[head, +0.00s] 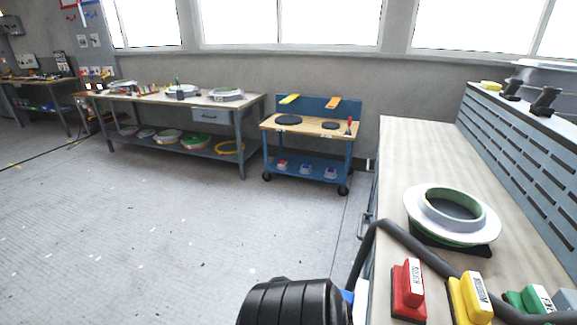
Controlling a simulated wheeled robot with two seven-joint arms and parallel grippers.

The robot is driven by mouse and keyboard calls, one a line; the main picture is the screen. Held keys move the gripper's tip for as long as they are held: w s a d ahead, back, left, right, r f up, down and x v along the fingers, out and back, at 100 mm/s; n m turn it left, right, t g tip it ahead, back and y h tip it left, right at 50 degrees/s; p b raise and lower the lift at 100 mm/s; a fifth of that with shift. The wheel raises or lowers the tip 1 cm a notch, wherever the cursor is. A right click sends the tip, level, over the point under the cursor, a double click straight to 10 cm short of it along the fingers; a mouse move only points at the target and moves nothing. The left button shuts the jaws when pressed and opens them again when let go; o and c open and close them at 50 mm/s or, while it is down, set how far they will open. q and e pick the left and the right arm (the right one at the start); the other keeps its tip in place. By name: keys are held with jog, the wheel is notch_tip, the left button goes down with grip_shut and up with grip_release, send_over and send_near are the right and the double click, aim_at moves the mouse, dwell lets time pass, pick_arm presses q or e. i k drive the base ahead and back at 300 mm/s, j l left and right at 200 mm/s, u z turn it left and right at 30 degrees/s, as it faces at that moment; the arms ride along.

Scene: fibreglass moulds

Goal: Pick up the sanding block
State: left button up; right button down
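Several handled blocks with white labels stand in a row at the near end of the workbench (405,150) on the right. The red block (408,290) is leftmost, the yellow block (470,297) is beside it, and the green block (528,300) is further right. The yellow label seems to read "MEDIUM"; the others are hard to read. They look like sanding blocks, and the picture does not show which one is meant. A grey block (567,301) is cut off at the right edge. Neither of my grippers is in view.
A round white-and-green mould (422,212) sits behind the blocks. A dark hose (415,247) crosses the bench by them. A black ribbed body (290,303) stands left of the bench. A blue cart (308,163) and a long table (130,100) stand further back. The floor between is open.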

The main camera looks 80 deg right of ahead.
aim_at(408, 295)
jog(key=i+z, duration=0.1)
jog(key=z, duration=2.3)
jog(key=l+z, duration=0.15)
jog(key=z, duration=1.1)
